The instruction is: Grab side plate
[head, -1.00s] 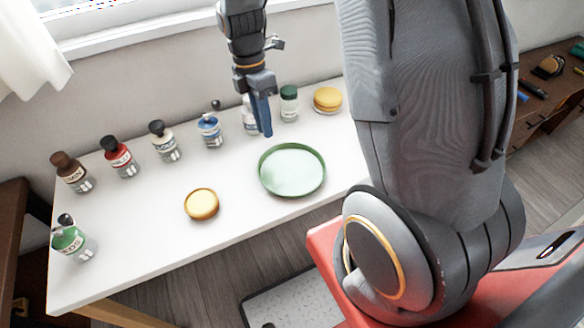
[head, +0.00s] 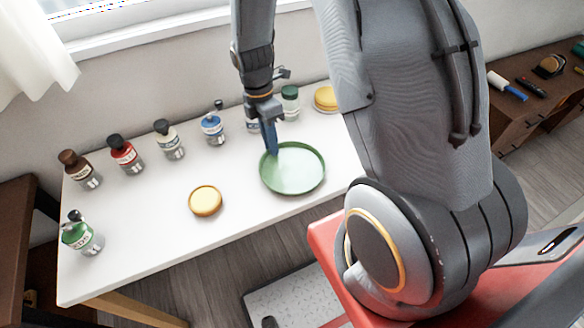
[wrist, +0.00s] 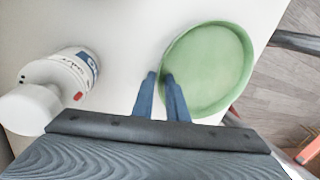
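The side plate looks to be the round green dish with a raised rim (head: 292,169), lying flat on the white table. It also shows in the wrist view (wrist: 210,68), right of the fingertips. My gripper (head: 272,152) points down at the plate's left rim. In the wrist view my gripper (wrist: 160,76) shows two blue fingers with a narrow gap between them and nothing clearly held. One finger overlaps the plate's rim in the picture; I cannot tell whether it touches.
A white-capped bottle (wrist: 60,85) stands left of my fingers. Several bottles, such as a red one (head: 126,155), line the back of the white table (head: 150,220). A small yellow dish (head: 205,200) lies left of the plate. A yellow round item (head: 326,97) sits at the back right.

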